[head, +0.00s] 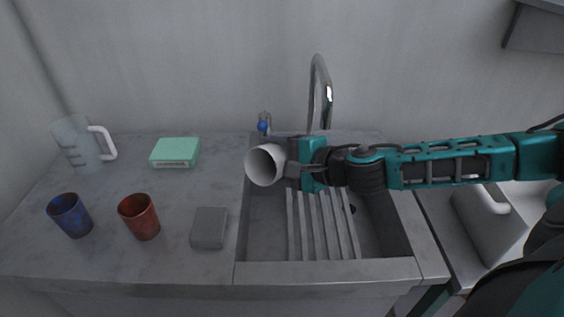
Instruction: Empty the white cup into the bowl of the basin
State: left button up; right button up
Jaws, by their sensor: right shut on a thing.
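The white cup (267,164) is held over the left part of the basin (268,225). It lies tipped far over on its side, with its round mouth facing left and toward the camera. I see no contents in it and nothing pouring out. My right gripper (293,169) comes in from the right and is shut on the cup near its base end. The basin's bowl is below, with a slatted rack (322,228) in it. My left gripper does not show.
A grey tap (318,85) stands behind the basin, with a small blue-marked item (264,123) beside it. On the left counter are a pitcher (78,142), a green box (174,152), a blue cup (70,215), a red cup (139,216) and a grey block (209,228).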

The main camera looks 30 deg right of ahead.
aim_at(273, 146)
jog(key=r+m+y, duration=0.2)
jog(key=a+r+m+g+b, duration=0.1)
jog(key=m, duration=0.1)
jog(key=shift+s+r+y, duration=0.2)
jog(key=shift+s+y, duration=0.05)
jog(key=shift+y, duration=0.15)
jog(key=shift+r+m+y+p, duration=0.5)
jog(key=shift+r+m+p, duration=0.3)
jog(key=shift+r, duration=0.05)
jog(key=shift+a+m+b, duration=0.15)
jog(key=shift+m+b, duration=0.15)
jog(key=m, duration=0.1)
jog(key=r+m+y, duration=0.1)
jog(key=m+y, duration=0.1)
jog(key=shift+s+a+r+m+g, duration=0.2)
jog(key=shift+r+m+g, duration=0.1)
jog(key=shift+m, duration=0.1)
jog(key=shift+f, duration=0.1)
